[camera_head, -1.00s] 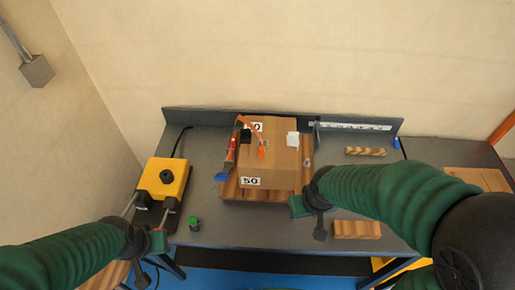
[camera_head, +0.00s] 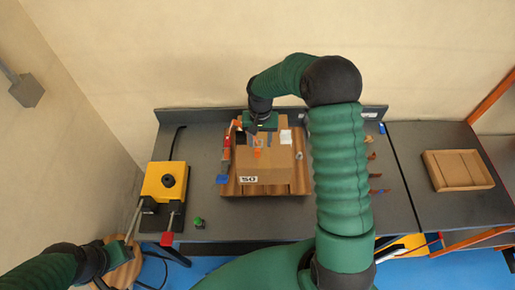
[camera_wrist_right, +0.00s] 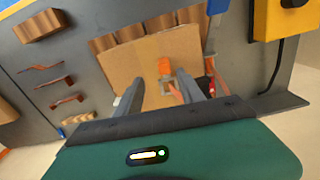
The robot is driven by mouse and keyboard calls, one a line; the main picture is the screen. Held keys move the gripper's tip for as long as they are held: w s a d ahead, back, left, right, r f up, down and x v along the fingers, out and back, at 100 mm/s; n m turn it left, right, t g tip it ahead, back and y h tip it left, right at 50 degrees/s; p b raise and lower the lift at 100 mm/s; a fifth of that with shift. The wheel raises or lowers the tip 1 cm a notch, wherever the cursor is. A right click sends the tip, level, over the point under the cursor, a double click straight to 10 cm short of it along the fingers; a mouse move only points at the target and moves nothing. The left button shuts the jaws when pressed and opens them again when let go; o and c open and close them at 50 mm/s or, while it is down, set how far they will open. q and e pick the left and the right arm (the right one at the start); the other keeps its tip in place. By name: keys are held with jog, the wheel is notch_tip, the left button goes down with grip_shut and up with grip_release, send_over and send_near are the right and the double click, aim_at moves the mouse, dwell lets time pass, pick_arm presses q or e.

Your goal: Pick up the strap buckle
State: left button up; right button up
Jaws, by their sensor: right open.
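The strap buckle (camera_wrist_right: 168,87) is a small pale metal frame on top of the cardboard box (camera_wrist_right: 145,55), with an orange strap piece (camera_wrist_right: 164,66) beside it. In the head view the orange piece (camera_head: 257,153) shows on the box (camera_head: 266,165), just in front of my right gripper (camera_head: 259,130). In the wrist view my right gripper (camera_wrist_right: 161,78) is open, with its fingers on either side of the buckle and nothing clearly held. I cannot tell whether they touch the box. My left gripper (camera_head: 108,254) is low at the left, its fingers unclear.
The box sits on a wooden slatted pallet (camera_head: 298,184) on the grey bench (camera_head: 215,205). A yellow machine (camera_head: 165,180) stands left, with a green button (camera_head: 199,223) nearby. A red-and-blue tool (camera_head: 224,165) lies beside the box.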

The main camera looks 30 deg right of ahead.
aim_at(257, 148)
jog(key=shift+w+f+p, duration=0.2)
jog(key=shift+w+f, duration=0.1)
jog(key=shift+f, duration=0.25)
jog(key=shift+w+f+p, duration=0.2)
jog(key=shift+w+f, duration=0.1)
jog(key=shift+f, duration=0.2)
jog(key=f, duration=0.1)
jog(key=f+p, duration=0.2)
jog(key=shift+s+a+f, duration=0.1)
jog(key=shift+a+f, duration=0.15)
jog(key=shift+f, duration=0.35)
pick_arm(q)
jog(key=r, duration=0.2)
jog(key=shift+w+a+r, duration=0.2)
jog(key=shift+r, duration=0.15)
pick_arm(e)
jog(key=shift+d, duration=0.1)
jog(key=shift+d+f, duration=0.1)
jog(key=c, duration=1)
pick_arm(q)
jog(key=shift+w+d, duration=0.1)
